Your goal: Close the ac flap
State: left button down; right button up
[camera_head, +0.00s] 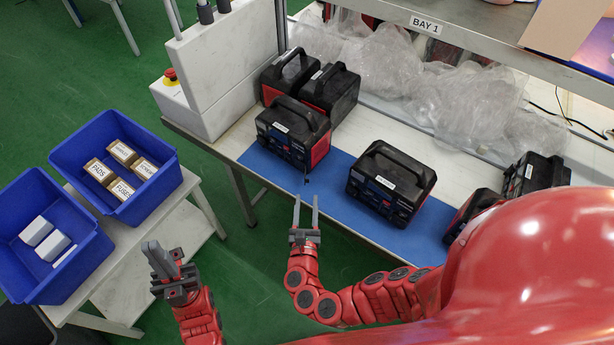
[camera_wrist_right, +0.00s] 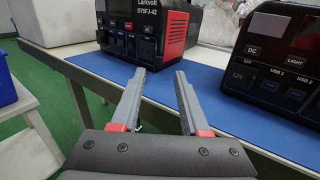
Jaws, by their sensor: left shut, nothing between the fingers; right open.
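A black and red power station (camera_head: 293,133) stands on the left part of the blue mat, its front facing me. It also shows in the right wrist view (camera_wrist_right: 130,32), with a row of sockets or covers low on its front. A small dark piece (camera_head: 306,180) juts out at its front bottom edge; I cannot tell if it is the AC flap. My right gripper (camera_head: 306,200) is open and empty in front of this station, apart from it; its fingers point at it in the wrist view (camera_wrist_right: 159,73). My left gripper (camera_head: 158,248) is shut and empty, near the blue bins.
A second power station (camera_head: 391,183) stands on the blue mat (camera_head: 333,180) to the right. More stand behind and at far right. A white box with a red button (camera_head: 171,75) is at the bench's left end. Blue bins (camera_head: 165,195) sit on a side table.

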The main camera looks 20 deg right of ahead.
aim_at(307, 181)
jog(key=p+x, duration=0.1)
jog(key=x, duration=0.7)
jog(key=shift+c, duration=0.2)
grip_shut()
